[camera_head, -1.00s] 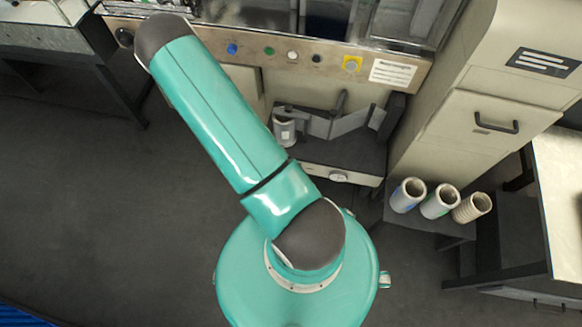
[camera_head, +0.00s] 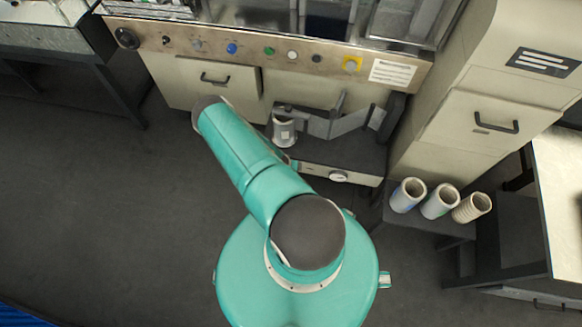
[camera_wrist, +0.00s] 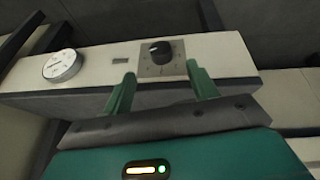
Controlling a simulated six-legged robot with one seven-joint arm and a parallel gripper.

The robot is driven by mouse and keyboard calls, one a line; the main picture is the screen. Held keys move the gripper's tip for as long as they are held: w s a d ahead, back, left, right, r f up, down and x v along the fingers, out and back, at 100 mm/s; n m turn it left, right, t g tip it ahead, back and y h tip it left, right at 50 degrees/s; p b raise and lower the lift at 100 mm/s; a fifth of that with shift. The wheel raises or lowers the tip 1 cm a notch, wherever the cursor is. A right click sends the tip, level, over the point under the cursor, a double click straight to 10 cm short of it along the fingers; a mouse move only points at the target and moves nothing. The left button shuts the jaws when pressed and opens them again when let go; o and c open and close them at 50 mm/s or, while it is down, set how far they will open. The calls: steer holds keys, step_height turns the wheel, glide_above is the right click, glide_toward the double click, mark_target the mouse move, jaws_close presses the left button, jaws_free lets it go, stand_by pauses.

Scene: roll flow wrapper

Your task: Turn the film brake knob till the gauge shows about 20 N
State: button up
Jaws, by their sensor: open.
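In the wrist view, the black film brake knob (camera_wrist: 160,52) sits on a square grey dial plate with marks around it, on a cream front panel (camera_wrist: 225,57). My gripper (camera_wrist: 160,73) is open, with one green finger on each side of the knob in the picture. The fingertips are apart from the knob, and nothing is between them. The round white gauge (camera_wrist: 62,66) is left of the knob; its reading is too small to tell. In the head view the gauge (camera_head: 338,177) shows small on the unit's front. My arm hides the knob and gripper there.
A white film roll (camera_head: 284,131) stands on the dark unit, near the grey guide arms (camera_head: 340,122). Several buttons line the machine's panel (camera_head: 210,47) above. Three rolls (camera_head: 440,201) stand on a low shelf at right. The floor at left is clear.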

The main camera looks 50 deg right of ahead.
steer(key=x, duration=0.8)
steer(key=shift+d+f, duration=0.2)
steer(key=shift+f, duration=0.1)
steer(key=shift+w, duration=0.1)
steer(key=c, duration=1)
